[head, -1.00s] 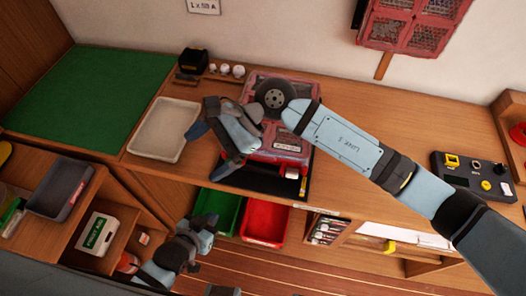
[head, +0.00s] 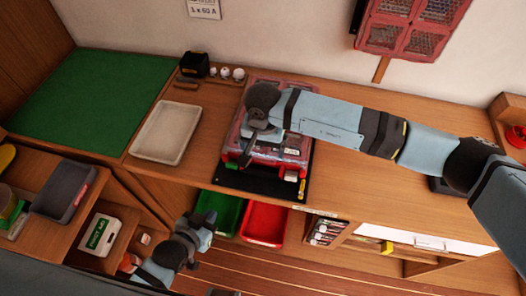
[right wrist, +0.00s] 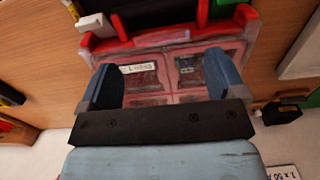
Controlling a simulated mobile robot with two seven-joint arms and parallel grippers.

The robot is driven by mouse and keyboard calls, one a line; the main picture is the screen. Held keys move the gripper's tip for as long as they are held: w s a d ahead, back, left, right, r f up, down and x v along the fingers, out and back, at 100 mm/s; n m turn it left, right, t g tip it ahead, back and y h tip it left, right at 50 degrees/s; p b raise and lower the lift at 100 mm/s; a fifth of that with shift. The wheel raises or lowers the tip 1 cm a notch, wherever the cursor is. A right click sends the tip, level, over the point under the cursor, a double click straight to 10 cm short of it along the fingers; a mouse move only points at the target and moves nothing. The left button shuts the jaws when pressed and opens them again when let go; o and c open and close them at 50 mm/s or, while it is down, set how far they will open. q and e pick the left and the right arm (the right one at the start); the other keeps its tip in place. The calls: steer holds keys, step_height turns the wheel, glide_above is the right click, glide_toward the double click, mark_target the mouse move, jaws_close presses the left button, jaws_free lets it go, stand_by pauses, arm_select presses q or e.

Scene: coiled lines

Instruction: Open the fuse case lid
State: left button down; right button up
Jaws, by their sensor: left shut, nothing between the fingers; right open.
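The red fuse case (head: 285,152) with clear lid panels lies on a black mat (head: 262,185) on the bench; its lid looks shut. My right arm hides its back part in the head view. My right gripper (head: 252,152) is over the left part of the case, pointing down. In the right wrist view the case (right wrist: 180,50) fills the middle, its front edge at the top. The right gripper's (right wrist: 163,78) blue fingers are wide apart over the lid, with nothing between them. My left gripper (head: 203,228) is shut and empty, low in front of the bench.
A pale tray (head: 165,132) and a green mat (head: 95,95) lie left of the case. A black box (head: 195,64) and small white pieces stand behind. Green (head: 222,207) and red bins (head: 264,222) sit below the bench front. The bench right of the case is partly clear.

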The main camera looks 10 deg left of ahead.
mark_target(263, 158)
steer(key=shift+f+p, duration=0.4)
steer(key=shift+f, duration=2.05)
